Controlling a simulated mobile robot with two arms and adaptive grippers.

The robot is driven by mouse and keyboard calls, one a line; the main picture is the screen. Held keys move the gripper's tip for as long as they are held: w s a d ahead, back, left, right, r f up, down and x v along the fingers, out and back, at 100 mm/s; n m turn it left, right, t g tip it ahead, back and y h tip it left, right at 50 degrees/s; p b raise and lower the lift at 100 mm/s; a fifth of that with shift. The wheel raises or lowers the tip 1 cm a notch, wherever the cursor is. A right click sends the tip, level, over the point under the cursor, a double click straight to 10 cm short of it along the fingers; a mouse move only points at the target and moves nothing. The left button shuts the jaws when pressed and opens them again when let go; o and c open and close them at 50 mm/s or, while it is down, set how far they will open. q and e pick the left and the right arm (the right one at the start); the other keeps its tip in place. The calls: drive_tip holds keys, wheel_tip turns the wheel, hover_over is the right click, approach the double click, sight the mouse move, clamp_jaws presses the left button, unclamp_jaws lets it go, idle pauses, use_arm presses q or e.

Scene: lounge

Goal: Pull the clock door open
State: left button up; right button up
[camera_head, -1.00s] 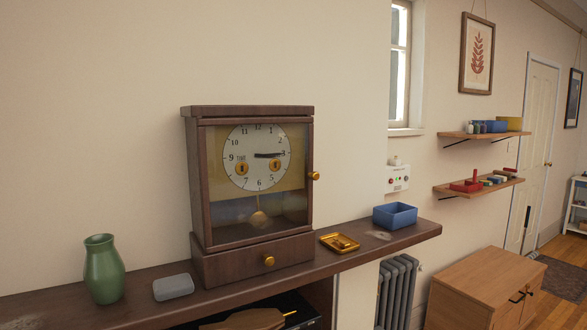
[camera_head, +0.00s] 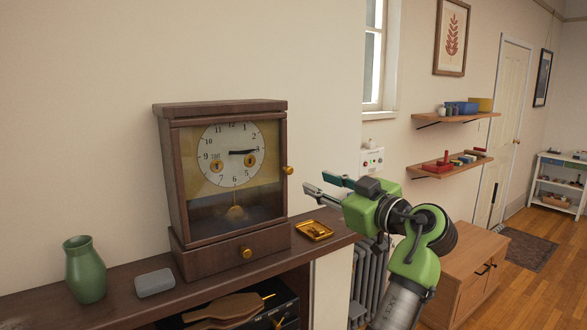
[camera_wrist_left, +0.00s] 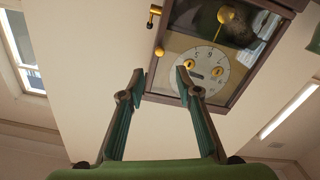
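The brown wooden clock (camera_head: 180,221) stands on the dark shelf, its glazed door (camera_head: 167,160) shut over the white dial and pendulum. The door's round brass knob (camera_head: 288,170) is on its right edge. My left gripper (camera_head: 314,181) is open and empty, just right of the knob and apart from it. In the left wrist view the clock (camera_wrist_left: 290,3) appears upside down; the knob (camera_wrist_left: 159,52) shows beyond the gap between the two open fingers (camera_wrist_left: 160,76). My right gripper is not in view.
On the shelf (camera_head: 105,303) are a green vase (camera_head: 85,270), a grey block (camera_head: 155,283) and a brass tray (camera_head: 314,230). The clock's drawer has its own brass knob (camera_head: 246,252). A radiator and wooden cabinet (camera_head: 462,270) stand right, behind my arm.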

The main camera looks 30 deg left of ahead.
sight(291, 172)
use_arm(q)
drive_tip(key=p+x, duration=0.4)
drive_tip(key=x, duration=0.6)
drive_tip(key=shift+r, duration=0.15)
drive_tip(key=shift+p+x, duration=0.45)
drive_tip(key=shift+x, duration=0.35)
drive_tip(key=shift+f, duration=0.2)
drive_tip(key=shift+c, duration=0.8)
clamp_jaws()
